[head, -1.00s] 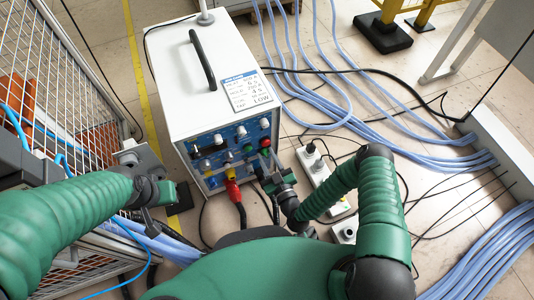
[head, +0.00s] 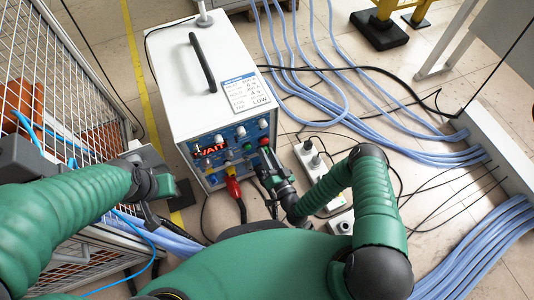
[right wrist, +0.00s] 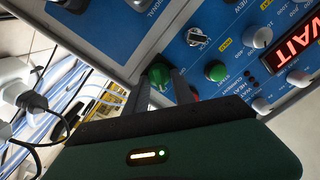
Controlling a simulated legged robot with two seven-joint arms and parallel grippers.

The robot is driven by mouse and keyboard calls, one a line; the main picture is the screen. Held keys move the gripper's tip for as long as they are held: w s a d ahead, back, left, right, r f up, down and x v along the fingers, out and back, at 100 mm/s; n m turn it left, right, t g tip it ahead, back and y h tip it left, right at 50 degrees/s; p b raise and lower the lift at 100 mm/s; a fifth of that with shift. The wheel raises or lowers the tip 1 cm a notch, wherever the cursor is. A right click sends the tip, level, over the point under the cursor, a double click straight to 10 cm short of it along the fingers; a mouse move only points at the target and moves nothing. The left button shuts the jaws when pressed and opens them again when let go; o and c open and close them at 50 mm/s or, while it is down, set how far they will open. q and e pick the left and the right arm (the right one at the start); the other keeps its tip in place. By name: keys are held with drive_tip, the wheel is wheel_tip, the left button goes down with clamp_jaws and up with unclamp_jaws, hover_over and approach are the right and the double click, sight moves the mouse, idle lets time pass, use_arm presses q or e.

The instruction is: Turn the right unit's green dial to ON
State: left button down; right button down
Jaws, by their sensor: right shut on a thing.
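The white heater unit (head: 205,105) stands in front of me with a blue control panel of knobs. Its display (head: 211,149) glows red and reads WAIT, and it also shows in the right wrist view (right wrist: 296,47). The green dial (right wrist: 158,75) is at the panel's edge in the right wrist view. My right gripper (right wrist: 160,80) is shut on the dial, a finger on each side. In the head view my right gripper (head: 263,161) is at the panel's lower right and hides the dial. My left gripper (head: 150,205) hangs left of the unit, apart from it; its jaw opening is unclear.
A separate green button (right wrist: 215,71) sits beside the dial. A red plug (head: 234,188) with a cable is below the panel. A white power strip (head: 312,165) lies to the right. Blue hoses (head: 400,130) cross the floor; a mesh cage (head: 75,75) stands at left.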

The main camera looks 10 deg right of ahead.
use_arm(q)
drive_tip(key=shift+r, duration=0.1)
use_arm(e)
drive_tip(key=shift+f+m, duration=0.15)
drive_tip(key=shift+m, duration=0.55)
drive_tip(key=shift+d, duration=0.1)
drive_tip(key=c, duration=1.1)
unclamp_jaws()
